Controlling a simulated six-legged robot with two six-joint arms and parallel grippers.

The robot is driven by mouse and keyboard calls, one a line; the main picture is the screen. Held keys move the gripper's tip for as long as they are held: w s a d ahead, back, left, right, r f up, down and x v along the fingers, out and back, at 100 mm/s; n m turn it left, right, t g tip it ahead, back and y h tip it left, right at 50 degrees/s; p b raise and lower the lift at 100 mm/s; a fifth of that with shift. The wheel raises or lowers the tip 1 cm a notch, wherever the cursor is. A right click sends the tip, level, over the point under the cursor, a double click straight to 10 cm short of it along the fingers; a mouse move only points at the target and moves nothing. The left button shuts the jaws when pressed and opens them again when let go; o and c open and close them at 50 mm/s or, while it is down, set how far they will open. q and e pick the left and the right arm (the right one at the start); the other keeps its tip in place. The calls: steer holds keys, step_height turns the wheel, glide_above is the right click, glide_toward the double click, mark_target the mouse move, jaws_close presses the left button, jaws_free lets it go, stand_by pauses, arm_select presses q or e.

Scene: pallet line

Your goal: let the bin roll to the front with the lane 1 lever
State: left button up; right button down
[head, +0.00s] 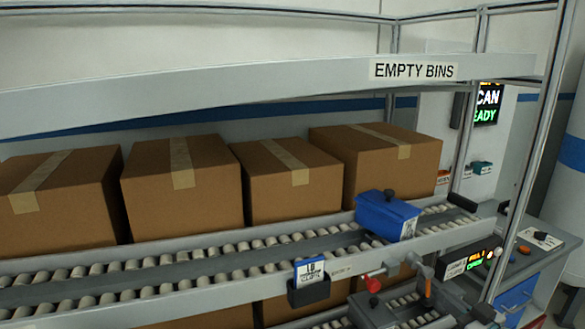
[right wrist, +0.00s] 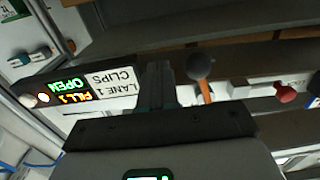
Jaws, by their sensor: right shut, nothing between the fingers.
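A blue bin (head: 388,215) with a dark knob on top sits on the upper roller lane (head: 240,262), close to its right end. The lane 1 lever (head: 421,268) has an orange stem, and in the right wrist view its dark ball knob (right wrist: 200,65) shows. My right gripper (head: 442,268) is shut and empty at the rail, between the lever and the LANE 1 CLIPS label (head: 464,263). In the right wrist view its closed fingers (right wrist: 157,85) are just left of the lever, with a small gap visible. My left gripper is out of view.
A red knob (head: 373,284) stands on the rail beside the lever. The lane display (right wrist: 70,90) reads OPEN and FILL 1. Several cardboard boxes (head: 182,187) stand behind the lane. A dark bin (head: 371,312) is on the lower lane. The EMPTY BINS shelf (head: 250,88) runs overhead.

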steer(key=shift+s+a+b, duration=1.3)
steer(key=shift+a+b, duration=0.45)
steer(key=shift+a, duration=1.4)
steer(key=d+v, duration=0.1)
steer(key=v, duration=0.7)
steer(key=shift+w, duration=0.2)
steer(key=shift+d, duration=0.15)
steer(key=a+f+m+g, duration=0.4)
steer(key=a+f+g, duration=0.2)
steer(key=a+f, duration=1.35)
steer(key=s+f+m+g+h, duration=0.1)
steer(key=s+f+g, duration=0.4)
steer(key=s+f, duration=0.4)
steer(key=s+f+m+g+h, duration=0.1)
steer(key=s+f+g, duration=0.4)
steer(key=s, duration=0.8)
step_height(320, 180, down, 4)
steer(key=shift+s+a+r+h, duration=0.1)
steer(key=shift+s+a+h, duration=0.2)
steer(key=shift+a+h, duration=0.15)
